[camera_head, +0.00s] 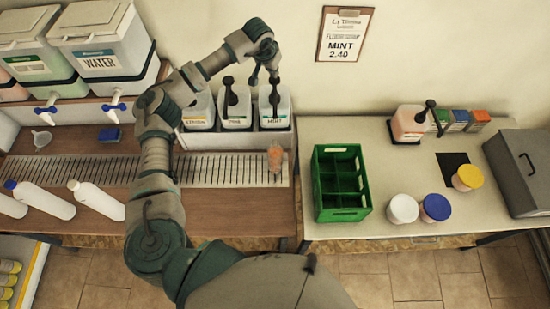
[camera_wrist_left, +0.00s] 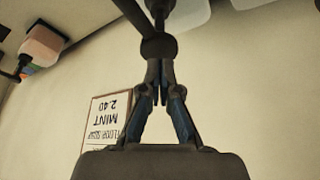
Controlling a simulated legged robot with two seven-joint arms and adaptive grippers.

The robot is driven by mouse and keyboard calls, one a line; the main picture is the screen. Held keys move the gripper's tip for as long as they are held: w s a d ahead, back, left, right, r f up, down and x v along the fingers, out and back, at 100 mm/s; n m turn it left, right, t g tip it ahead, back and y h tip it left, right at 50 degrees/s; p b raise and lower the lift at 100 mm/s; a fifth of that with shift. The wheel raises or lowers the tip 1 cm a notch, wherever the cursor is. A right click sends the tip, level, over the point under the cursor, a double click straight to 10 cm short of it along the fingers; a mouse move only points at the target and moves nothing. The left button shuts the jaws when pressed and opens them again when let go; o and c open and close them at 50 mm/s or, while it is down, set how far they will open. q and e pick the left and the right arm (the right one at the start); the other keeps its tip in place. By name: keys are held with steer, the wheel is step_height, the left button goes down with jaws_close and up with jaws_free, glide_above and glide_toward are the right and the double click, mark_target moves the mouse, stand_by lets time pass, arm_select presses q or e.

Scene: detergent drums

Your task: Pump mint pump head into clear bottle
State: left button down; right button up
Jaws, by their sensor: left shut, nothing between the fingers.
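The mint drum (camera_head: 273,110) is the rightmost of three white drums at the back of the slatted counter. Its dark pump head (camera_head: 274,92) stands upright on top. My left gripper (camera_head: 274,77) is shut and empty, right over this pump head. In the left wrist view, the shut fingertips (camera_wrist_left: 158,70) are at the round dark pump knob (camera_wrist_left: 158,47); I cannot tell whether they touch. The clear bottle (camera_head: 275,158), with an orange tint, stands on the slatted grate in front of the mint drum. My right gripper is not in view.
Two more pump drums (camera_head: 236,108) stand left of the mint drum. A green crate (camera_head: 328,214) and several lidded tubs (camera_head: 403,209) are on the right table. White bottles (camera_head: 97,200) lie at the left. A mint price sign (camera_head: 345,34) hangs on the wall.

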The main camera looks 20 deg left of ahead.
arm_select(q)
steer(key=shift+r, duration=0.1)
steer(key=shift+r, duration=0.25)
step_height(320, 180, up, 6)
steer(key=p, duration=0.4)
steer(key=shift+f+p, duration=0.25)
steer(key=shift+p, duration=0.15)
steer(key=shift+f, duration=0.1)
